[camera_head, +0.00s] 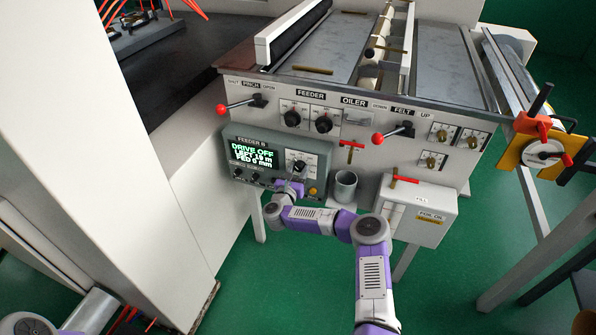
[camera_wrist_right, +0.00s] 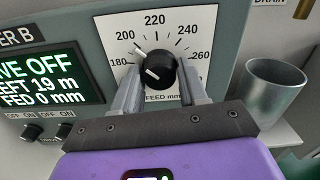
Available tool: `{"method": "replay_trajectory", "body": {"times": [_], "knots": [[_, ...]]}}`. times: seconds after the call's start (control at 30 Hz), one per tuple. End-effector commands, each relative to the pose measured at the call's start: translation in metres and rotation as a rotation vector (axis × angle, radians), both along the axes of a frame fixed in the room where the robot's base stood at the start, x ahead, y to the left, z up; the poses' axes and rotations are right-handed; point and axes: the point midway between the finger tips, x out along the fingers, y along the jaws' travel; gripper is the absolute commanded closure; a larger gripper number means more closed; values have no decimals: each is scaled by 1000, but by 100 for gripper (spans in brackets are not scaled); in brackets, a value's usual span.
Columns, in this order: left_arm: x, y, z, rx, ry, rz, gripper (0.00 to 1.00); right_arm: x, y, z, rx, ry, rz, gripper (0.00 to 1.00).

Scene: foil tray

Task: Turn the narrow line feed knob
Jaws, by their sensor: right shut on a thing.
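The black feed knob (camera_wrist_right: 160,66) sits on a white dial plate (camera_wrist_right: 196,22) marked from 180 to 260, with FEED mm below it. A white line shows on the knob's face, and a short white mark lies at its upper left, toward 200. My right gripper (camera_wrist_right: 158,84) is shut on the knob, one grey finger on each side. In the head view the knob (camera_head: 299,163) is on the FEEDER B panel (camera_head: 262,142), with my right gripper (camera_head: 293,183) reaching it from below. My left gripper is out of view.
The lit display (camera_wrist_right: 38,78) reads DRIVE OFF, LEFT 19 m, FED 0 mm. Small knobs (camera_wrist_right: 31,132) sit below it. A metal cup (camera_wrist_right: 274,92) stands to the right of the panel. A red-knobbed lever (camera_head: 222,109) sticks out above the panel.

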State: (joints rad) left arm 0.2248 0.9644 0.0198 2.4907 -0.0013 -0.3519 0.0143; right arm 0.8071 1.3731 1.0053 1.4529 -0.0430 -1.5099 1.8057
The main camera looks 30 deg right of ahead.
Motion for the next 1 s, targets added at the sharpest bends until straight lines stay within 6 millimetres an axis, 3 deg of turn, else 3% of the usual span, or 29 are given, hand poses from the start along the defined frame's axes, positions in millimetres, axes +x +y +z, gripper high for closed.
{"method": "replay_trajectory", "body": {"times": [1.0], "knots": [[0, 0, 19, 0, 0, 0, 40, -2, -1, 0, -543, 637, 0, 88]]}}
